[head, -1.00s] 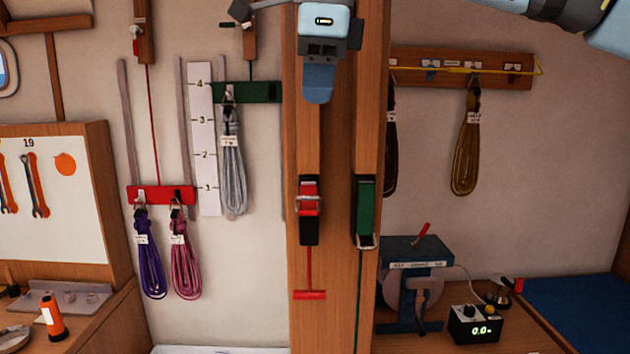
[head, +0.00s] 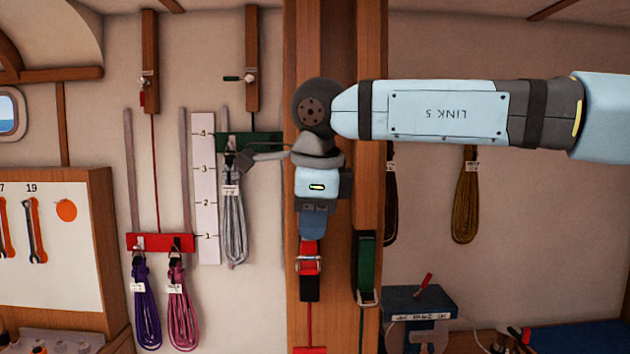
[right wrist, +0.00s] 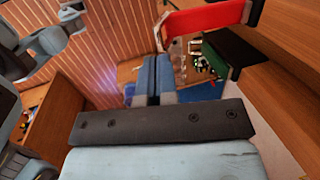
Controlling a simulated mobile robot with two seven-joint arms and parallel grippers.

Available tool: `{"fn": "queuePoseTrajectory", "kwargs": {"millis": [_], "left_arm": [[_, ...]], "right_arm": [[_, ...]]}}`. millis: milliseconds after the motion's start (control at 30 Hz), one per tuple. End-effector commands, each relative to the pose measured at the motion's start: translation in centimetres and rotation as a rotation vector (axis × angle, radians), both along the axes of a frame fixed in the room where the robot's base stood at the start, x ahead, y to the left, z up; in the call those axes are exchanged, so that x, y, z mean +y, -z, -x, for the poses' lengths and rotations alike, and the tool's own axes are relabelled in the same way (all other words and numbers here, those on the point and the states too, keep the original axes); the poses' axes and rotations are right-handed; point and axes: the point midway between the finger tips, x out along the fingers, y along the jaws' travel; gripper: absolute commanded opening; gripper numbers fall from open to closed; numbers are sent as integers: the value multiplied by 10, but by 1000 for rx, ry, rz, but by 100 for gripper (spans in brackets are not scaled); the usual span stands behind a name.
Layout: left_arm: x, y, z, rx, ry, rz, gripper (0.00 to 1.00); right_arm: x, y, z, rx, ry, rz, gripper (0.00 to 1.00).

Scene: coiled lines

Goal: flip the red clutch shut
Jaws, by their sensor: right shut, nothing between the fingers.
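The red clutch (head: 309,258) is on the wooden post, with a red lever, a metal pin and a black lower part. My right gripper (head: 313,234) is shut and empty, pointing down in front of the post just above the red clutch. In the right wrist view its blue fingers (right wrist: 153,72) are together. The clutch's red lever (right wrist: 205,24) stands out from the post there, beyond the fingertips and apart from them in the picture. I cannot tell whether they touch. My left gripper is not in view.
A green clutch (head: 366,262) sits on the post right of the red one. Purple (head: 147,310), pink (head: 181,312) and grey (head: 234,225) coiled lines hang at the left. A dark machine with a red handle (head: 420,300) stands at lower right.

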Motion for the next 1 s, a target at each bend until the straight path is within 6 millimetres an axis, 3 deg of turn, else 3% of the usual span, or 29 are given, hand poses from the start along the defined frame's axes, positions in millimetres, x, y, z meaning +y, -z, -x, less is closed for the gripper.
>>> {"fn": "queuePoseTrajectory", "kwargs": {"millis": [300,667,867,1000], "left_arm": [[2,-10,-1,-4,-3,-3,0],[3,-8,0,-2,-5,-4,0],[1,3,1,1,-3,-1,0],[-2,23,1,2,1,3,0]], "right_arm": [[2,29,-7,0,0,0,0],[2,31,-7,0,0,-1,0],[2,37,-6,-22,-1,0,0],[2,47,-4,-67,-1,-1,0]]}}
